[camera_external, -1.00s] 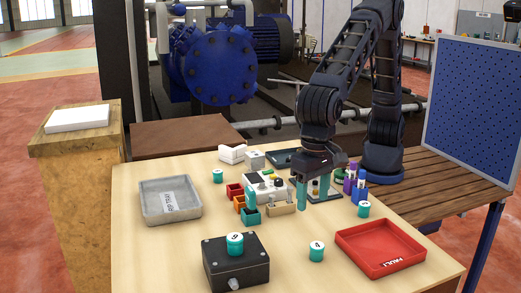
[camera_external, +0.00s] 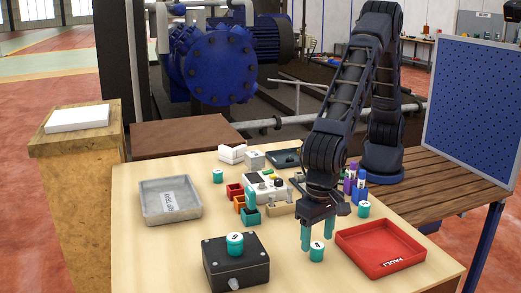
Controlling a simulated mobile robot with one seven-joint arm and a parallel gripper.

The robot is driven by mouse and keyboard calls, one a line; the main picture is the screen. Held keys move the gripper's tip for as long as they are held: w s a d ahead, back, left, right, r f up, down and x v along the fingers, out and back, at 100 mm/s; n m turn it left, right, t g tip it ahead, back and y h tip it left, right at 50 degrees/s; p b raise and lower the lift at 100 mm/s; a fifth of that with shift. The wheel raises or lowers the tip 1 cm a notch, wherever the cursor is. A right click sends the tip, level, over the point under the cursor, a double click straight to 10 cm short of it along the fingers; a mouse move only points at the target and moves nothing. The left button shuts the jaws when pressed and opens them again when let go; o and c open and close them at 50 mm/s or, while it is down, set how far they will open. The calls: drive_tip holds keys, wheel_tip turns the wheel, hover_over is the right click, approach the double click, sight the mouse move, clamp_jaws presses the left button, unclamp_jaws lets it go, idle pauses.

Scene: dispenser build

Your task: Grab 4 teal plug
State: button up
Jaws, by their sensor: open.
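The teal plug marked 4 (camera_external: 317,252) stands upright on the wooden table (camera_external: 160,255), left of the red tray. My gripper (camera_external: 318,238) is open, pointing down, with its teal fingers just above and behind this plug. One finger is to the left of the plug and the other to its right. I cannot tell whether they touch it. A teal plug marked 6 (camera_external: 235,244) sits on the black box (camera_external: 236,268). Another teal plug (camera_external: 364,209) stands behind the red tray, and one more (camera_external: 218,176) stands near the grey tray.
The red tray (camera_external: 350,250) is close on the right of my gripper. The grey tray (camera_external: 150,205) lies at the left. Small coloured bins (camera_external: 250,217) and a white device (camera_external: 275,190) stand mid-table. Purple-capped tubes (camera_external: 361,180) stand near my arm's base.

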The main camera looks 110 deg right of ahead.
sight(317, 245)
wheel_tip(317, 245, down, 4)
drive_tip(key=shift+s+r, duration=0.1)
drive_tip(key=shift+r, duration=0.05)
drive_tip(key=c, duration=1.1)
